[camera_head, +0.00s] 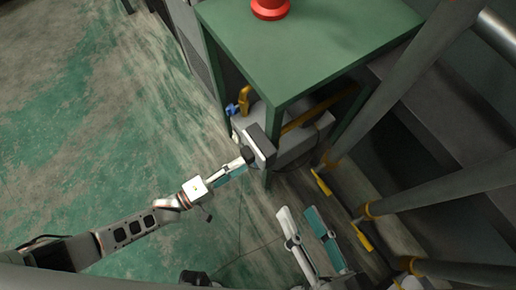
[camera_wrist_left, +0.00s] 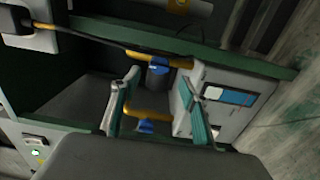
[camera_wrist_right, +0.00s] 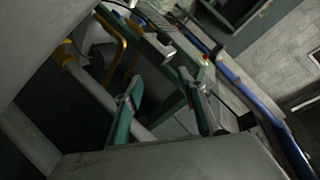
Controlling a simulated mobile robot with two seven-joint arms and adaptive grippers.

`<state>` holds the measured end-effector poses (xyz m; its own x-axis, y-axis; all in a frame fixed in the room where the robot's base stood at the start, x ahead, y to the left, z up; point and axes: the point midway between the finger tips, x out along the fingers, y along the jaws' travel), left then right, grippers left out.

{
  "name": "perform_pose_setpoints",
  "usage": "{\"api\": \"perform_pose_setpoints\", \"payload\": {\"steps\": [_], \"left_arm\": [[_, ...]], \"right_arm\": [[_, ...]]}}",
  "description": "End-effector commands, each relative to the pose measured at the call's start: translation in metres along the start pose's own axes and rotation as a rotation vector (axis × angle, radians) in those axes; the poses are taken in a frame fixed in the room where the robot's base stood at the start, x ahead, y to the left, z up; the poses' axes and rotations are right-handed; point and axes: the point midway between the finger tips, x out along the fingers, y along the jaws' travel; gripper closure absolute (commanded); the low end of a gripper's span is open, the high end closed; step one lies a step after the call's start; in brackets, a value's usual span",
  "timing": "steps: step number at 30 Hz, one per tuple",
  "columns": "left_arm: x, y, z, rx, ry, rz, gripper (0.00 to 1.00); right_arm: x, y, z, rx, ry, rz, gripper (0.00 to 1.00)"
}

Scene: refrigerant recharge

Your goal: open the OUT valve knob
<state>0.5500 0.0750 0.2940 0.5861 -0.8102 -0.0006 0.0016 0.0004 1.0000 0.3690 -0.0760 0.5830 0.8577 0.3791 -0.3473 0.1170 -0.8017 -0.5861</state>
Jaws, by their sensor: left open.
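Two blue valve knobs on yellow pipes show in the left wrist view: an upper one (camera_wrist_left: 158,70) and a lower one (camera_wrist_left: 145,127). No readable label tells me which is OUT. In the head view one blue knob (camera_head: 232,109) shows beside a yellow pipe (camera_head: 245,98), under the green table. My left gripper (camera_head: 238,167) is open, below that knob in the picture. In its wrist view its fingers (camera_wrist_left: 158,108) stand apart on either side of the lower knob, with nothing gripped; contact cannot be told. My right gripper (camera_head: 303,228) is open and empty, lower right.
The green table (camera_head: 310,45) carries a red object (camera_head: 269,8) and stands over the grey equipment (camera_head: 300,145). Grey pipes with yellow bands (camera_head: 440,192) crowd the right side. The green, worn floor (camera_head: 90,130) at left is clear.

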Motion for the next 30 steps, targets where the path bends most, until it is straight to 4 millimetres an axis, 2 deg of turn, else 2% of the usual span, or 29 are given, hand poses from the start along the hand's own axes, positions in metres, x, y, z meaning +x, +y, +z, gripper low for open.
{"api": "perform_pose_setpoints", "payload": {"steps": [6,12,18,24,25,29,30], "left_arm": [[0.035,0.000,0.001,-0.002,0.001,0.003,0.55],[0.059,0.000,0.001,0.000,0.002,0.000,0.55],[0.068,0.001,0.000,0.001,0.002,0.000,0.55],[0.069,0.001,0.000,0.002,0.002,0.001,0.55],[0.069,0.001,0.000,0.002,0.002,0.001,0.60],[0.069,0.001,0.000,0.002,0.002,0.001,0.94],[0.069,0.001,0.000,0.002,0.002,0.001,0.94]], "right_arm": [[0.001,-0.003,0.003,0.059,0.008,-0.001,0.60],[0.002,-0.005,0.005,0.109,0.017,-0.002,0.60],[0.002,-0.007,0.004,0.131,0.023,-0.005,0.60],[0.002,-0.007,0.004,0.132,0.024,-0.005,0.60],[0.002,-0.007,0.004,0.132,0.024,-0.005,0.60],[0.002,-0.007,0.004,0.131,0.023,-0.005,0.60],[0.002,-0.007,0.004,0.131,0.023,-0.005,0.60]]}}
